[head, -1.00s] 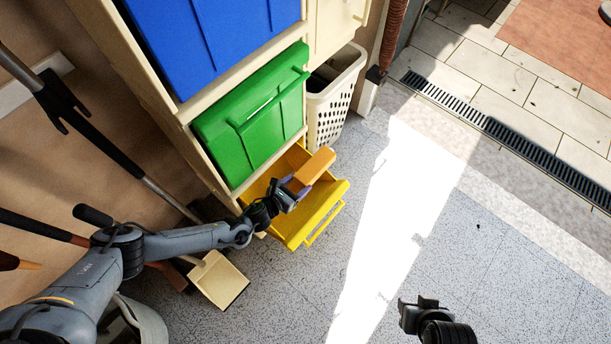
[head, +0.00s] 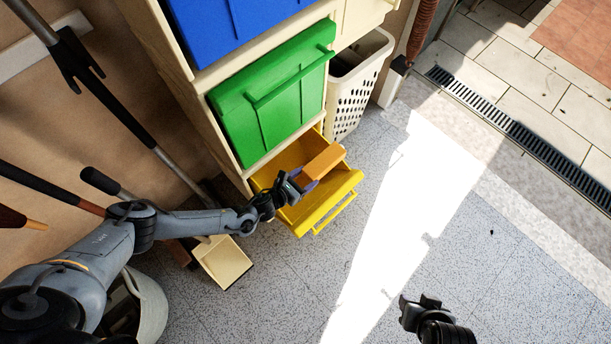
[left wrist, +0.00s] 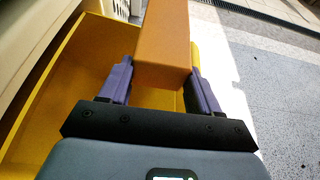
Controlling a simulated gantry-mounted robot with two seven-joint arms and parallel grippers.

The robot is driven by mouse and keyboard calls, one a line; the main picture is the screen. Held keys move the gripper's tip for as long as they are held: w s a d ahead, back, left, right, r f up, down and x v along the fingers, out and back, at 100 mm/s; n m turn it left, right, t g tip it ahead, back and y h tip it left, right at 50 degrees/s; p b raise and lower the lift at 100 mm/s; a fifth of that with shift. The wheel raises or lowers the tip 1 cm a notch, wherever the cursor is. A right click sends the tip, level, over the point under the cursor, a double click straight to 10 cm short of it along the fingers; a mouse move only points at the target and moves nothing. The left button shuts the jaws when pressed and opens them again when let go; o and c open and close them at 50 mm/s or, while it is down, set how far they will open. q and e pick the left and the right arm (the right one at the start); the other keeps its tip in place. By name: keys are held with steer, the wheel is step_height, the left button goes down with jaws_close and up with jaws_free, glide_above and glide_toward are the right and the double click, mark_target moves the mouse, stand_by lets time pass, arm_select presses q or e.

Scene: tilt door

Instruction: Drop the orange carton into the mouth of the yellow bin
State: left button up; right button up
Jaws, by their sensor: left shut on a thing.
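The yellow bin (head: 343,192) is the lowest in the cabinet and is tilted open, its mouth facing up. My left gripper (head: 304,183) is shut on the orange carton (head: 323,161) and holds it over the mouth of the bin. In the left wrist view the carton (left wrist: 163,45) sits between the two purple fingers, with the inside of the yellow bin (left wrist: 75,85) below and to the left. The carton hides part of the bin's front edge there. My right gripper (head: 418,304) is empty at the bottom right, away from the bin; its jaw opening is unclear.
A green bin (head: 275,105) is above the yellow one, and a blue bin (head: 235,25) above that. A white basket (head: 354,90) stands beside the cabinet. A dustpan (head: 222,262) and long-handled tools are at the left. The floor to the right is clear.

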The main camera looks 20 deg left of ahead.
arm_select(q)
steer(key=shift+f+b, duration=4.4)
steer(key=shift+f, duration=1.45)
steer(key=o, duration=1.3)
